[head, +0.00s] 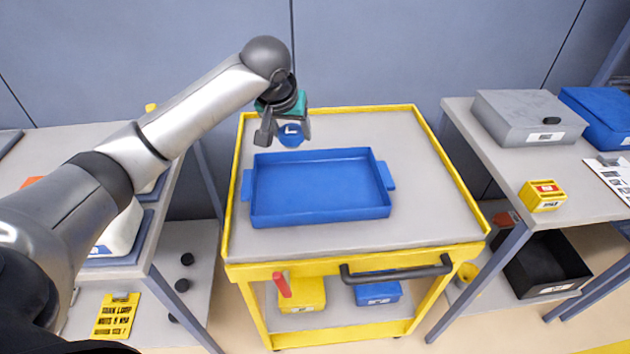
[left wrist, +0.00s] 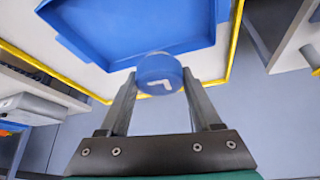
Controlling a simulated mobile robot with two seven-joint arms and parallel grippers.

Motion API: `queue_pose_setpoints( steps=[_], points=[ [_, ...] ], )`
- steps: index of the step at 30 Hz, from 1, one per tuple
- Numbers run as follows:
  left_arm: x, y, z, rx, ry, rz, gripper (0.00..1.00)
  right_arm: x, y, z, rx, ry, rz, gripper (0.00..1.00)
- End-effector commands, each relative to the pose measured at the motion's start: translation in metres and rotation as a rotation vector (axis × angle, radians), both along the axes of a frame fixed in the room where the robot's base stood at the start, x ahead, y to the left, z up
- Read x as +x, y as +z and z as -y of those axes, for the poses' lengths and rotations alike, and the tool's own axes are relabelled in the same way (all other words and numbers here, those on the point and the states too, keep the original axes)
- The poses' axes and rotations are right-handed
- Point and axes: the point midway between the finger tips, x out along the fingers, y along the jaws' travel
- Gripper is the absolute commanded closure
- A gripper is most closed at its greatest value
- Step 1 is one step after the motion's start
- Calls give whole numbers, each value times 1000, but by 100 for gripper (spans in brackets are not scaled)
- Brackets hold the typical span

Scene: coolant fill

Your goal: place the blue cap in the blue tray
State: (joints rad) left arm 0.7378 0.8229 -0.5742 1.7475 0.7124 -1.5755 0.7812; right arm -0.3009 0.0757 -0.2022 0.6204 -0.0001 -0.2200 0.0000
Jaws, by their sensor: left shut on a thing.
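The blue cap (head: 291,135) is round with a white L-shaped mark on its face. My left gripper (head: 283,132) is shut on it and holds it near the far left corner of the blue tray. In the left wrist view the cap (left wrist: 160,74) sits between the two fingertips (left wrist: 160,82). The blue tray (head: 320,211) is empty, with a handle on each side, and lies on the cart's grey top. It also shows in the left wrist view (left wrist: 75,42). My right gripper is not in view.
The yellow-rimmed cart (head: 430,215) has free room right of the tray. A bench on the right holds a grey case (head: 525,115) and a small yellow box (head: 541,196). Another bench (head: 155,225) stands on the left. A black handle (head: 397,272) is at the cart's front.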

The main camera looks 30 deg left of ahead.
Motion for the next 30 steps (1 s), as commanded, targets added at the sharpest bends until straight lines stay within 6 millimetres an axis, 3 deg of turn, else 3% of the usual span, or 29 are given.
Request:
queue_pose_setpoints(
  steps=[1, 4, 9, 24, 30],
  points=[
    [6, 14, -9, -1, 21, 0, 88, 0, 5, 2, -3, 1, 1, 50],
    [13, 28, -20, -5, 48, -9, 88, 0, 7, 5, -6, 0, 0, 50],
    [16, 28, -27, -5, 65, -16, 88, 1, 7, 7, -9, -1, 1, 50],
    [15, -98, -27, -4, 64, -17, 88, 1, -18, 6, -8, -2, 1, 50],
    [16, -121, -27, -4, 65, -14, 88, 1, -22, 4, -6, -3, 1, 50]
  ],
)
